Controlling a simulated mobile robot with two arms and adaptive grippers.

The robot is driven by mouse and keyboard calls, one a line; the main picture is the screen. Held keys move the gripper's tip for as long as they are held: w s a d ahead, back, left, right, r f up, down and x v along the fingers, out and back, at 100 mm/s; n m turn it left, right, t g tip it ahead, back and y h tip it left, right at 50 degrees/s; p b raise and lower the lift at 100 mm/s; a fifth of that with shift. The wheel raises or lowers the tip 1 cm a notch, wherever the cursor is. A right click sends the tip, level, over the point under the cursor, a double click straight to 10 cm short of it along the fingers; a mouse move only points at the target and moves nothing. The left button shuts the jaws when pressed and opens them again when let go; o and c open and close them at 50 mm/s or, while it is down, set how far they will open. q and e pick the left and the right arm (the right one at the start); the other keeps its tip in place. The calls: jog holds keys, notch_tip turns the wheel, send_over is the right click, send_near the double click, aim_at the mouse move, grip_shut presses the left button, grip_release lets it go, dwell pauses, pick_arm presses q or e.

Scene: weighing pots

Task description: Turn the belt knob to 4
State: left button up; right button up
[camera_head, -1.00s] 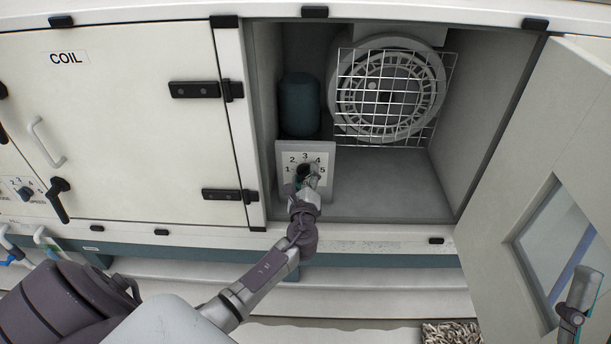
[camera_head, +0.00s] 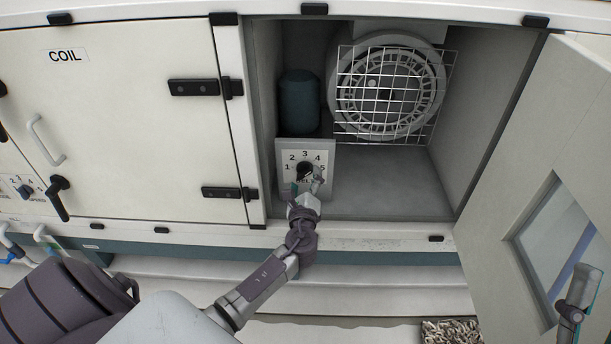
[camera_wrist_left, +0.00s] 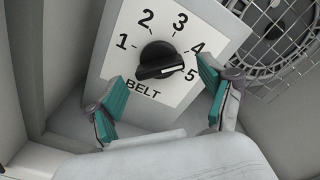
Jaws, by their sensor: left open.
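The black belt knob (camera_head: 304,168) sits on a white dial plate (camera_head: 322,156) marked 1 to 5, on a grey box inside the open compartment. In the left wrist view, the knob (camera_wrist_left: 158,60) has its bar lying nearly crosswise. My left gripper (camera_head: 306,184) is open just in front of and below the knob. Its teal fingers (camera_wrist_left: 162,86) stand on either side, apart from the knob. My right gripper (camera_head: 580,292) is at the lower right edge.
A dark green cylinder (camera_head: 299,103) stands behind the dial box. A fan with a wire guard (camera_head: 390,88) is at the back. The open door with a window (camera_head: 525,165) is at right, the shut COIL door (camera_head: 130,120) at left. The compartment floor (camera_head: 390,185) is clear.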

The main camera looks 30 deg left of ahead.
pick_arm(q)
jog(key=v, duration=0.9)
jog(key=shift+s, duration=0.35)
jog(key=shift+d, duration=0.1)
jog(key=shift+d, duration=0.1)
